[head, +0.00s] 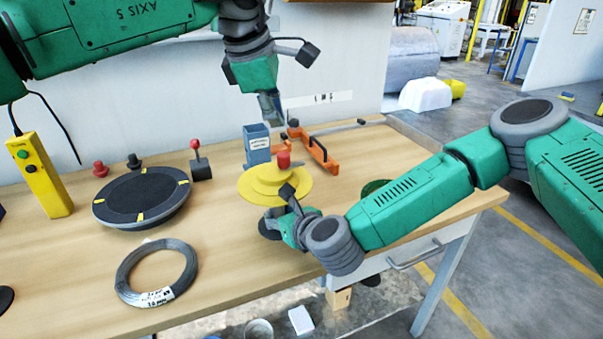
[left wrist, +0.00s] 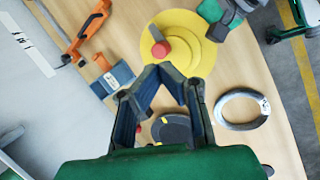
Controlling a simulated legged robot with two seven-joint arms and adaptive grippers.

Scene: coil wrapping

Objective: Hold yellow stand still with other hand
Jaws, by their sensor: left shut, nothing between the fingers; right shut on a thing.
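The yellow stand (head: 249,187) is a stepped round disc with a red knob (head: 284,160) on top. It stands upright on the workbench, right of the middle. It also shows at the top of the left wrist view (left wrist: 200,55). My right gripper (head: 283,222) is at the stand's front rim and shut on it; its fingertips are partly hidden by the hand. My left gripper (head: 270,106) is shut and empty, in the air above and behind the stand. Its fingers (left wrist: 167,72) meet just below the stand in the left wrist view.
A wire coil (head: 126,272) lies at the front left of the bench. A dark round turntable (head: 140,195) and a yellow button box (head: 42,175) are farther left.

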